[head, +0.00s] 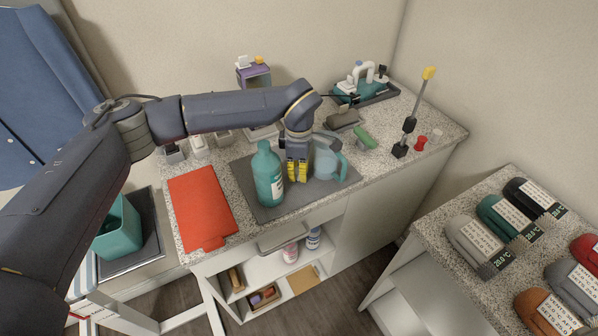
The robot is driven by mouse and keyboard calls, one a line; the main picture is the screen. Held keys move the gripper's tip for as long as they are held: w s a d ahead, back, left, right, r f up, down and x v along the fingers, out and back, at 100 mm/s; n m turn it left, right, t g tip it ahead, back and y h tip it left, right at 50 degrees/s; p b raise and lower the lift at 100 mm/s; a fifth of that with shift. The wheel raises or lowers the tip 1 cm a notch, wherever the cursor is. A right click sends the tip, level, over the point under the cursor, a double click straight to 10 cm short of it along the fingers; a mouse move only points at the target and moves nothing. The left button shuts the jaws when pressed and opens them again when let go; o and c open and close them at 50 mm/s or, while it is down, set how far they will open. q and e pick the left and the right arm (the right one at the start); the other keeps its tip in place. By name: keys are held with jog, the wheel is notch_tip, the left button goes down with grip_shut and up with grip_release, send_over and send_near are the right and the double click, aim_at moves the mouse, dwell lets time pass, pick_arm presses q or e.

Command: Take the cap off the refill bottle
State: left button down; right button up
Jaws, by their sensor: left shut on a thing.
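The refill bottle (268,178) is a teal bottle with a pale label, upright on the dark grey mat (272,213). Its narrow top is teal, and I make out no separate cap on it. My left gripper (297,179) points down just right of the bottle, between it and a pale blue jug (326,162). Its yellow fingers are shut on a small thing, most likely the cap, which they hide. The fingers look apart from the bottle. My right gripper is not in view.
A green-tipped object (364,138) and a grey bundle (342,120) lie behind the jug. A yellow-tipped stand (417,110) rises at right. The mat's front edge is clear.

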pick_arm(q)
jog(key=shift+f, duration=0.15)
jog(key=c, duration=1.5)
grip_release()
